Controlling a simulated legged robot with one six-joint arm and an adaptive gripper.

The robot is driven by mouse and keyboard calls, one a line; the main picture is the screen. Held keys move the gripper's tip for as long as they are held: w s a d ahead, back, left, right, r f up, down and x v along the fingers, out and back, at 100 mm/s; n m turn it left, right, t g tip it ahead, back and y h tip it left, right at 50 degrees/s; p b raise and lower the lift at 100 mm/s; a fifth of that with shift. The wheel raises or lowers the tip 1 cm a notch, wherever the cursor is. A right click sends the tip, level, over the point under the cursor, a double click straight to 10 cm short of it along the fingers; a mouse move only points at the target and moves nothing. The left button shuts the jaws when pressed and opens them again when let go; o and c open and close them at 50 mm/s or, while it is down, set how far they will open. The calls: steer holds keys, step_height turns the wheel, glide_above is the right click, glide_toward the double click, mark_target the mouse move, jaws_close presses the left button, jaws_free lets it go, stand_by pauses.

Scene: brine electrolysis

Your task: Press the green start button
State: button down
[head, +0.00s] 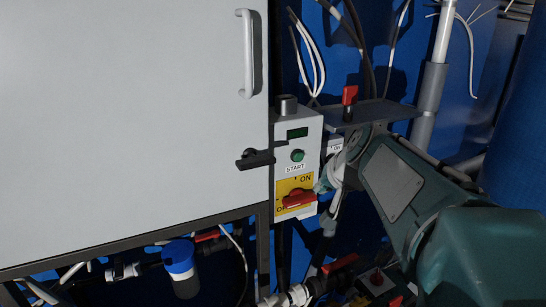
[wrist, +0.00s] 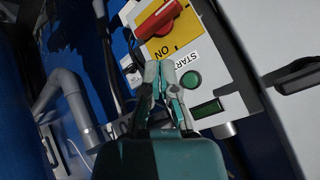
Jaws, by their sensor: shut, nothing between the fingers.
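The green start button (head: 297,155) is on the white front of a control box (head: 284,170), above the START label. It also shows in the wrist view (wrist: 191,80), just right of my fingertips. My gripper (head: 321,186) is shut and empty, at the box's lower right edge in the head view, close to the red switch. In the wrist view my gripper (wrist: 159,66) has its fingers together beside the START label. The button is not covered in either view. I cannot tell the gap between fingertips and panel.
A red rotary switch (head: 299,199) on a yellow ON/OFF plate sits below the button. A small display (head: 297,133) is above it. A black door latch (head: 256,159) reaches towards the box from the large white cabinet (head: 120,110). A shelf (head: 375,113) with a red-handled valve is at upper right.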

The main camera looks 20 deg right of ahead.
steer(key=shift+w+d+r+m, duration=0.15)
steer(key=shift+w+d, duration=0.2)
steer(key=shift+d, duration=0.25)
steer(key=shift+w+d+r+m, duration=0.15)
steer(key=shift+w+d, duration=0.15)
steer(key=shift+d, duration=0.3)
steer(key=shift+a, duration=0.1)
glide_toward(306, 162)
steer(key=shift+w+a+f, duration=0.25)
steer(key=shift+a+f, duration=0.2)
steer(key=shift+f, duration=0.25)
steer(key=shift+w+a+f, duration=0.3)
steer(key=shift+a+f, duration=0.1)
steer(key=shift+f, duration=0.3)
steer(key=shift+w+a+f, duration=0.25)
steer(key=shift+a+f, duration=0.2)
steer(key=shift+f, duration=0.25)
steer(key=shift+w, duration=0.1)
steer(key=shift+w, duration=0.25)
